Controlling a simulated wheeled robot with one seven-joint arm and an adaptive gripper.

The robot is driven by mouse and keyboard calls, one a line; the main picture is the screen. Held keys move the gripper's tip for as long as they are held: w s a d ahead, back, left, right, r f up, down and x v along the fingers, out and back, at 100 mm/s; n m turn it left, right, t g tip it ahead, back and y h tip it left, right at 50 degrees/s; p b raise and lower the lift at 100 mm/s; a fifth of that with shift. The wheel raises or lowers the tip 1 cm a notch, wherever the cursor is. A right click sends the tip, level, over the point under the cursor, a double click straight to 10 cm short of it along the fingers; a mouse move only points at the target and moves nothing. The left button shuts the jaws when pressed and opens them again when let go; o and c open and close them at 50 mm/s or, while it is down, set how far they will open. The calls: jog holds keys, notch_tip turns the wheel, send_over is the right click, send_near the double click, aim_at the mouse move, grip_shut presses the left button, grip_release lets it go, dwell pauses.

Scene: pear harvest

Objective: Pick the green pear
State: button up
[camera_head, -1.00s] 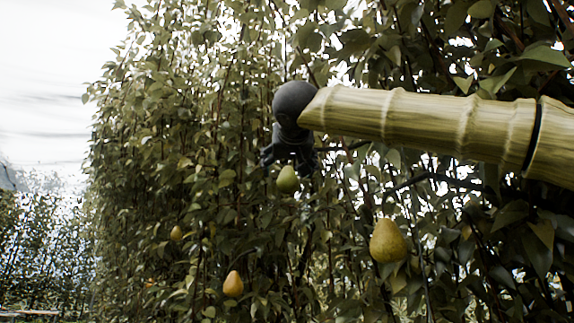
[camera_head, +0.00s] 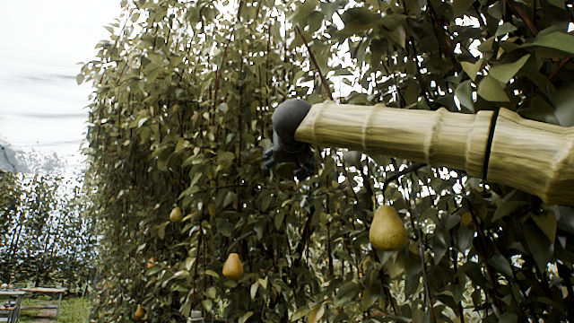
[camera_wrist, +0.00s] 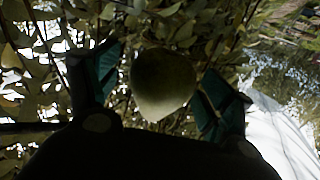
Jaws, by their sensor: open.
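My gripper (camera_head: 290,160) is a dark shape at the end of my arm, among the leaves in the head view. In the wrist view my gripper (camera_wrist: 158,95) is open, with a teal-lined finger on each side. The green pear (camera_wrist: 163,82) hangs between the two fingers, with a gap showing on both sides. It looks dark and shaded there. In the head view the green pear is not visible, and my gripper and arm cover the area around it.
Yellow pears hang nearby in the head view: one right of my gripper (camera_head: 388,229), one below it (camera_head: 232,266) and one farther left (camera_head: 176,214). Dense leaves and thin branches surround my gripper. Open ground with tables (camera_head: 40,292) lies at the lower left.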

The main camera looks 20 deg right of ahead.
jog(key=c, duration=1.2)
jog(key=shift+r+p, duration=0.1)
jog(key=shift+p, duration=0.95)
jog(key=shift+s+a+g+p, duration=0.1)
jog(key=shift+s+g+p, duration=0.45)
jog(key=shift+p, duration=1.65)
jog(key=shift+w+g+p, duration=0.1)
jog(key=shift+g+p, duration=0.15)
jog(key=shift+p, duration=0.4)
jog(key=shift+s+a+r+g+y+p, duration=0.15)
jog(key=shift+s+g+y+p, duration=0.35)
jog(key=shift+p, duration=2)
jog(key=shift+s+a+g+p, duration=0.1)
jog(key=shift+s+g+p, duration=0.1)
jog(key=shift+g+p, duration=0.65)
jog(key=shift+s+a, duration=0.1)
jog(key=shift+s, duration=0.1)
